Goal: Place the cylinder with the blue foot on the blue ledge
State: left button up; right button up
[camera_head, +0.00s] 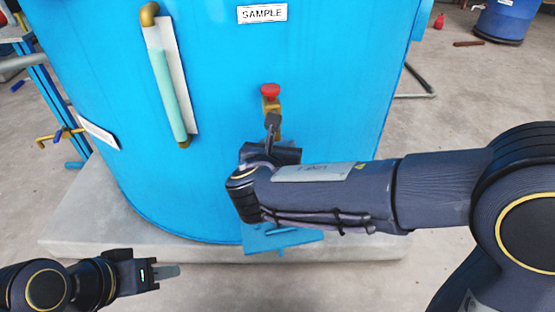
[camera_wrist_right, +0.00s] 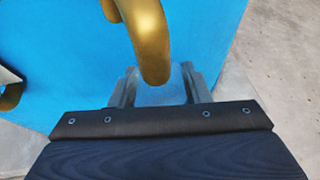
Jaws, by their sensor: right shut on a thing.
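My right gripper (camera_wrist_right: 160,88) is shut on a clear cylinder (camera_wrist_right: 162,92), which shows between its fingers in the right wrist view. The brass spout (camera_wrist_right: 150,55) is in front of the cylinder's upper part there. The cylinder's blue foot is hidden. In the head view my right gripper (camera_head: 270,150) is just below the tap, and my arm covers the cylinder. The blue ledge (camera_head: 285,241) sticks out low on the blue tank, below my right wrist, partly covered by it. My left gripper (camera_head: 165,272) is at lower left, apart from everything; its finger gap cannot be made out.
The blue tank (camera_head: 220,60) stands on a concrete plinth (camera_head: 350,247). The tap has a red knob (camera_head: 270,90). A sight tube (camera_head: 168,90) is to its left. A blue drum (camera_head: 505,18) is far off at the upper right. The floor in front is clear.

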jog(key=shift+f+b, duration=1)
jog(key=shift+f, duration=0.85)
jog(key=shift+f, duration=0.15)
jog(key=o, duration=1.3)
jog(key=shift+c, duration=0.2)
